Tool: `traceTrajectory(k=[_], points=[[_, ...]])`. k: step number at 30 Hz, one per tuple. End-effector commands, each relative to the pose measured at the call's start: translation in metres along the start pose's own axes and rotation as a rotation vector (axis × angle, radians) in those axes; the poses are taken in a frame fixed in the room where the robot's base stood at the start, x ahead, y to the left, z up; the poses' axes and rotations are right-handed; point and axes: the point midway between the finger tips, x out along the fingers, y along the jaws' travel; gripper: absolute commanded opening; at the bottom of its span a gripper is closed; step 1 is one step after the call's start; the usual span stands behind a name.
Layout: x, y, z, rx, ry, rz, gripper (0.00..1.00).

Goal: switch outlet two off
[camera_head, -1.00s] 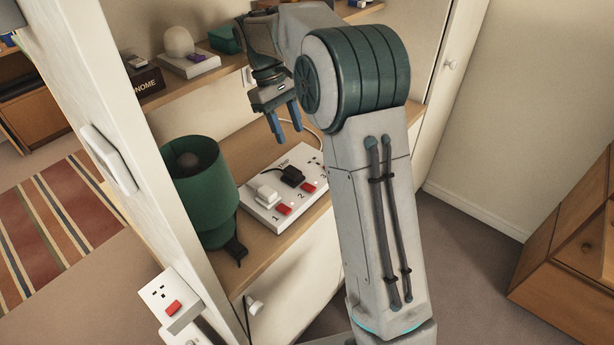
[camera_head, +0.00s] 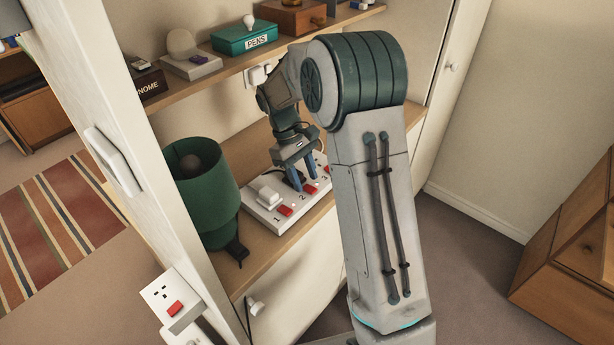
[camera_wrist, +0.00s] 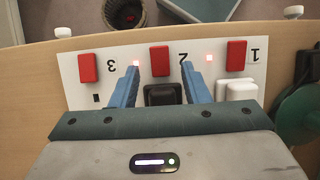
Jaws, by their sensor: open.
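The white outlet strip (camera_head: 268,218) lies on the desk, with red switches beside the numbers 1, 2 and 3. Outlet two's red switch (camera_wrist: 159,58) shows in the wrist view between and just beyond my fingertips; in the head view it is at the fingers' right (camera_head: 310,188). A black plug (camera_wrist: 163,95) sits in outlet two, between my fingers. A white plug (camera_wrist: 238,90) sits in outlet one. Small lights glow by switches one (camera_wrist: 238,56) and two. Switch three (camera_wrist: 88,67) has no visible glow. My gripper (camera_wrist: 166,72) is open, over outlet two, holding nothing.
A green lamp (camera_head: 205,190) stands left of the strip. A shelf above holds a green PENS box (camera_head: 245,37) and other items. A wall socket with a red switch (camera_head: 175,307) is at lower left.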

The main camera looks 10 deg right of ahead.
Motion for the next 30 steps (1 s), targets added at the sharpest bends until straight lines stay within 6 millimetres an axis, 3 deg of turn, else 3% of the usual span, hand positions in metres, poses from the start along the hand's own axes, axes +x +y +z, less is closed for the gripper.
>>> traceTrajectory(k=[12,17,23,30], points=[[0.0096,0.0001,0.0002,0.000,0.000,0.000,0.42],[0.0094,0.0001,0.0002,0.000,0.000,0.000,0.00],[0.0098,0.0004,0.0006,0.001,0.014,0.000,0.00],[0.0122,0.0013,0.0049,0.003,0.156,0.001,0.00]])
